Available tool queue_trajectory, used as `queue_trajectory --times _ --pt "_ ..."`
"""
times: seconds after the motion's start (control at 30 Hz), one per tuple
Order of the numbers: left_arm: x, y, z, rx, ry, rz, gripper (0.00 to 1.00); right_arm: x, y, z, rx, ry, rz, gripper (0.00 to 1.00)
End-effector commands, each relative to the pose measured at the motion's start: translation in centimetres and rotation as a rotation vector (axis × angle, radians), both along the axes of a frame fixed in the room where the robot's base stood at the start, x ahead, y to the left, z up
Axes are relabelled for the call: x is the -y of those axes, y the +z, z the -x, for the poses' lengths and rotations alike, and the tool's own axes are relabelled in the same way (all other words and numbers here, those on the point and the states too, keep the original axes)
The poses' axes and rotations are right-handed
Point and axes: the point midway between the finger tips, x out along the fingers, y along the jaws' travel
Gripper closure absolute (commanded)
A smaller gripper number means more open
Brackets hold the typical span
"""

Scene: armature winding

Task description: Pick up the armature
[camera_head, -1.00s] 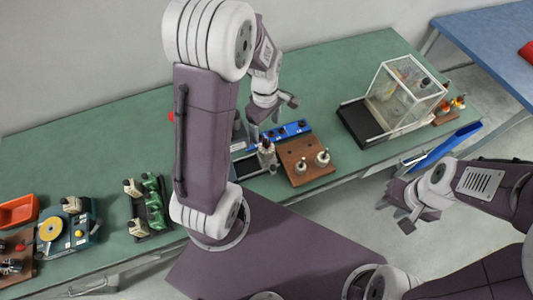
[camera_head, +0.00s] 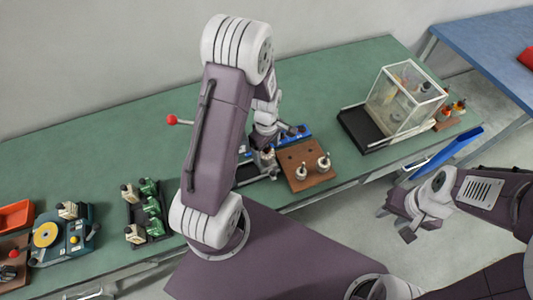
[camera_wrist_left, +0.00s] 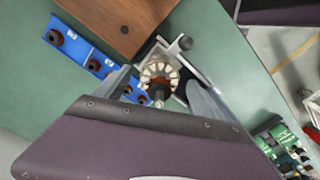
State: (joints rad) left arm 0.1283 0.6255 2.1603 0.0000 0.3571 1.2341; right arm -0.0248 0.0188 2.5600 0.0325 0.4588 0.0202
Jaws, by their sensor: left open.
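An armature with a copper-brown, pale-segmented body and a shaft (camera_wrist_left: 160,75) stands upright in a small grey holder (camera_wrist_left: 181,44). In the left wrist view it sits between the two fingers of my open left gripper (camera_wrist_left: 158,86), with visible gaps beside it. In the head view the armature (camera_head: 265,158) is partly hidden by my left gripper (camera_head: 270,146), which is low over it. My right gripper (camera_head: 395,224) is empty, fingers apart, off the table's front edge.
A brown wooden block (camera_head: 296,153) with two pegged parts is close on the right. A blue socket strip (camera_head: 297,134) is behind it. A clear-walled box (camera_head: 403,98) stands further right. Green-coil parts (camera_head: 152,208) and a yellow-disc machine (camera_head: 47,234) are left.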

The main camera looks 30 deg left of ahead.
Motion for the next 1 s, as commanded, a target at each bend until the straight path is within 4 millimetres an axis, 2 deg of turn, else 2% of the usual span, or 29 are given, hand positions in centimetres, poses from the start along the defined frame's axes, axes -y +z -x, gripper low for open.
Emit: queue_trajectory --times 0.1,0.27,0.37,0.5,0.57,0.87,1.0 --pt "0.0 -0.8 0.0 0.001 0.000 0.000 0.21 0.0 0.0 0.0 0.000 0.000 0.000 0.64" --pt "0.0 -0.8 0.0 0.002 0.000 0.000 0.21 0.0 0.0 0.0 0.000 0.000 0.000 0.64" --pt "0.0 -0.8 0.0 0.002 0.000 0.000 0.46 0.0 0.0 0.0 0.000 0.000 0.000 0.64" --pt "0.0 -0.8 0.0 0.001 0.000 0.000 0.85 0.0 0.0 0.0 0.000 0.000 0.000 0.64" --pt "0.0 -0.8 0.0 0.001 0.000 0.000 1.00 0.0 0.0 0.0 0.000 0.000 0.000 0.64" --pt "0.0 -0.5 -0.1 0.004 0.000 0.000 1.00 0.0 0.0 0.0 0.000 0.000 0.000 0.64" --pt "0.0 0.9 -0.2 0.007 0.000 -0.001 1.00 0.0 0.0 0.0 0.000 0.000 0.000 0.64"
